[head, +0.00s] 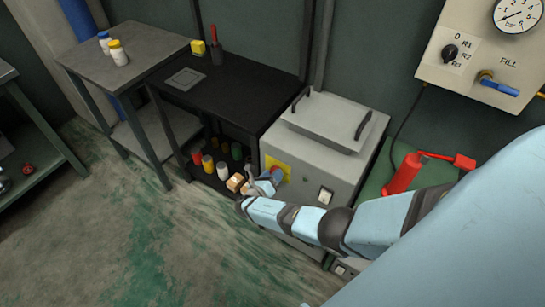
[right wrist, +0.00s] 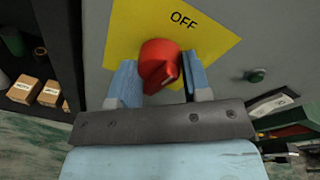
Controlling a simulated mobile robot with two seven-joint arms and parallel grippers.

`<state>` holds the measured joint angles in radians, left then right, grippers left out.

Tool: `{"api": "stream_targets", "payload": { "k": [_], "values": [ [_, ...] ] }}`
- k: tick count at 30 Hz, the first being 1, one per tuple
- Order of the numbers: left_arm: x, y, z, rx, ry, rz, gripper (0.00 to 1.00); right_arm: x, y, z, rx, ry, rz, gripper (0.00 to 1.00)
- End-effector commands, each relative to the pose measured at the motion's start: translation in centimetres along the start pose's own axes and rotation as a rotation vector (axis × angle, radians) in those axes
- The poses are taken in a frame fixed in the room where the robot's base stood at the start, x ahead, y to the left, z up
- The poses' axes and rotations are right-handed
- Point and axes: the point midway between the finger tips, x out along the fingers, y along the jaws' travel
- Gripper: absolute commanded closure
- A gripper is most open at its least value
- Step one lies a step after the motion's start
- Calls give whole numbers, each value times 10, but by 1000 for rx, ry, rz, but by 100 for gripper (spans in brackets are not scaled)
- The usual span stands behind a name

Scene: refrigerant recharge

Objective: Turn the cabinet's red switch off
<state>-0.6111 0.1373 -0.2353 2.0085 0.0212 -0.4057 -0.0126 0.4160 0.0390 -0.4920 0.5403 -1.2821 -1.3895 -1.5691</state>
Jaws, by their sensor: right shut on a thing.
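The cabinet's red switch (right wrist: 158,62) is a round red knob on a yellow plate (right wrist: 125,25), which also shows in the head view (head: 271,160). The word OFF is printed on the plate above and right of the knob in the right wrist view. My right gripper (right wrist: 160,78) has its two light-blue fingers on either side of the knob and is shut on it. In the head view my right gripper (head: 266,186) is at the front of the grey cabinet (head: 322,168) and hides part of the knob. My left gripper is not in view.
A black table (head: 230,90) stands left of the cabinet, with coloured cans and small boxes (head: 235,182) on its lower shelf. A red tool (head: 404,174) lies farther right. The floor in front is clear.

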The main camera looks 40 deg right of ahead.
Motion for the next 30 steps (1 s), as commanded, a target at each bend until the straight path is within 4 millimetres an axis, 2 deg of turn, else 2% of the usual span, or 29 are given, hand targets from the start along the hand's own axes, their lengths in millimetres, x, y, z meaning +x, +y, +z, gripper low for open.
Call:
{"api": "stream_targets", "payload": {
  "k": [10,26,27,30],
  "values": [
    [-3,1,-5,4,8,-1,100,2,-1,2,-135,10,-13,79],
    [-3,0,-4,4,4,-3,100,2,0,1,-159,12,-15,79],
    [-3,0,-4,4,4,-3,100,2,0,1,-159,12,-15,51],
    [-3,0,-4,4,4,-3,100,2,0,0,-158,12,-15,30]
  ]
}}
